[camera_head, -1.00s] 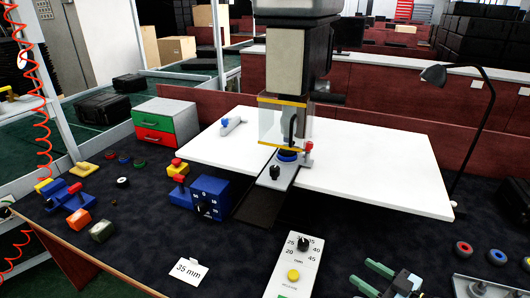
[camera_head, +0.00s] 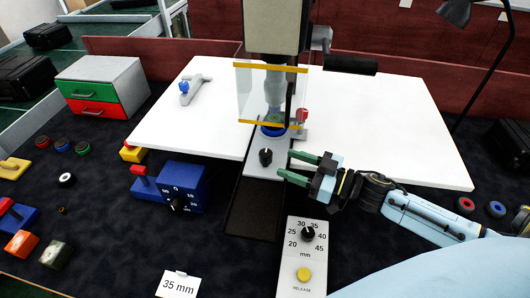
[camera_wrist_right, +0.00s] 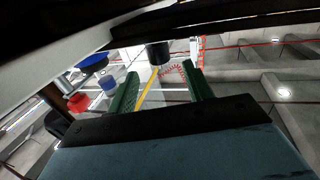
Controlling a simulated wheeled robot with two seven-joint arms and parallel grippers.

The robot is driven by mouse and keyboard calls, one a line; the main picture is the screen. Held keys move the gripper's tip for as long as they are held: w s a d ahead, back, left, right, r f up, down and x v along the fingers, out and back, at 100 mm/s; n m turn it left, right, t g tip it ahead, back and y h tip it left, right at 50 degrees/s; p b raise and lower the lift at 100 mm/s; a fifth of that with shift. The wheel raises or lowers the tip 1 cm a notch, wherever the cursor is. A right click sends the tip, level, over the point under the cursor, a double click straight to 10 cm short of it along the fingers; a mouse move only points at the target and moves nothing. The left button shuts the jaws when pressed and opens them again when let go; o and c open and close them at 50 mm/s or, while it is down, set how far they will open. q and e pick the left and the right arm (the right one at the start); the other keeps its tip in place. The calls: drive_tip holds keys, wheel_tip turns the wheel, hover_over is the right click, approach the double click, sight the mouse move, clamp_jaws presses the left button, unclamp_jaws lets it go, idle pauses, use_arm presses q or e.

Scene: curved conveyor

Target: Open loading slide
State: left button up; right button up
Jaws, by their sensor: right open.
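The loading slide (camera_head: 256,172) is a narrow grey plate with a black knob (camera_head: 265,157) on top. It lies between the white table panels, with its far end under the press (camera_head: 275,85) at a blue ring (camera_head: 272,131). A dark track (camera_head: 253,208) runs from it toward me. My right gripper (camera_head: 289,166) is open and empty, just right of the knob, with its green fingers pointing left toward it. In the right wrist view, the black knob (camera_wrist_right: 158,52) shows ahead, between the lines of the open fingers (camera_wrist_right: 163,90). My left gripper is not in view.
A clear guard (camera_head: 245,95) with yellow edges surrounds the press. A blue dial box (camera_head: 180,190) stands left of the track. A white control panel (camera_head: 290,262) with a dial and yellow button stands in front. A 35 mm card (camera_head: 178,285) lies nearby.

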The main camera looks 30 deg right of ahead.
sight(265, 152)
drive_tip(key=x, duration=0.6)
drive_tip(key=shift+w+a, duration=0.1)
drive_tip(key=shift+w, duration=0.25)
drive_tip(key=shift+w+a, duration=0.3)
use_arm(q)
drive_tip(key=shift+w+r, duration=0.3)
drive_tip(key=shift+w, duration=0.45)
use_arm(e)
clamp_jaws()
